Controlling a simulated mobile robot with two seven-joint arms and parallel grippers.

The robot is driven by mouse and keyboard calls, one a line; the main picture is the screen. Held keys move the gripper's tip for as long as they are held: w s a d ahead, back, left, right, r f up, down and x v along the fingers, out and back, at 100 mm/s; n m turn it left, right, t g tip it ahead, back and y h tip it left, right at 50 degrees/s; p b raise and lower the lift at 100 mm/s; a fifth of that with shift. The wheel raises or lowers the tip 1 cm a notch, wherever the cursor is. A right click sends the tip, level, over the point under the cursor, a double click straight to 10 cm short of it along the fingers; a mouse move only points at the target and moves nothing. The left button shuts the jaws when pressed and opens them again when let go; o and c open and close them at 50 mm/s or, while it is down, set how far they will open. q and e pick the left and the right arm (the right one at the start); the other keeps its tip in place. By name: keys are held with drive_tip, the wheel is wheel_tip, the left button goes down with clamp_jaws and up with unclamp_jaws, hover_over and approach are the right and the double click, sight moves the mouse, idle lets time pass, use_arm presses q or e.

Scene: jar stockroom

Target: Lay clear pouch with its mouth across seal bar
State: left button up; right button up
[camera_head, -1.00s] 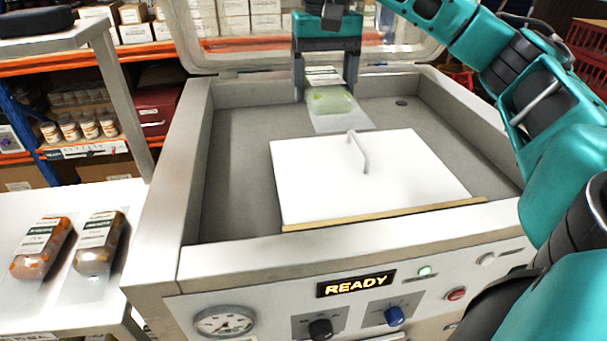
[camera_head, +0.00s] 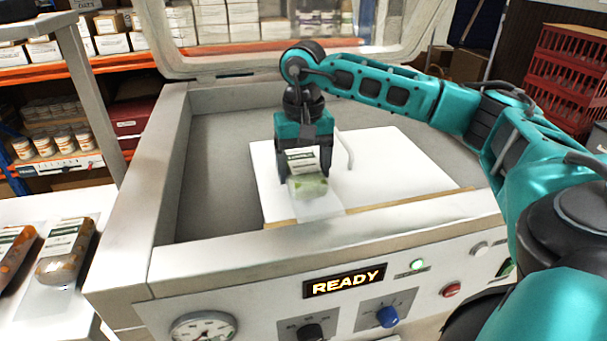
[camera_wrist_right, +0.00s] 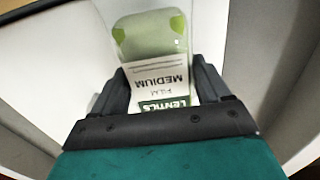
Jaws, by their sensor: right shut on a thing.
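The clear pouch (camera_head: 309,187) holds something green and has a white and green label at its upper end. In the right wrist view the pouch (camera_wrist_right: 150,38) shows its label between the fingers. My right gripper (camera_head: 304,171) is shut on the labelled end, above the white plate (camera_head: 385,160) in the chamber. The pouch's empty clear end points to the front and overlaps the tan seal bar (camera_head: 400,204) along the plate's front edge. I cannot tell whether it touches the bar. My left gripper is not in view.
The sealing machine's front wall (camera_head: 330,236) stands just before the bar, its READY display (camera_head: 344,281) lit. The lid (camera_head: 300,48) stands open behind. A wire handle (camera_head: 346,150) rises from the plate near my gripper. Filled pouches (camera_head: 65,250) lie on the left table.

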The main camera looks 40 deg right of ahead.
sight(304, 166)
drive_tip(key=shift+f, duration=0.8)
drive_tip(key=shift+f, duration=0.2)
drive_tip(key=o, duration=1.2)
drive_tip(key=shift+c, duration=0.2)
drive_tip(key=shift+r, duration=0.15)
wheel_tip(304, 166, up, 12)
drive_tip(key=shift+p, duration=0.4)
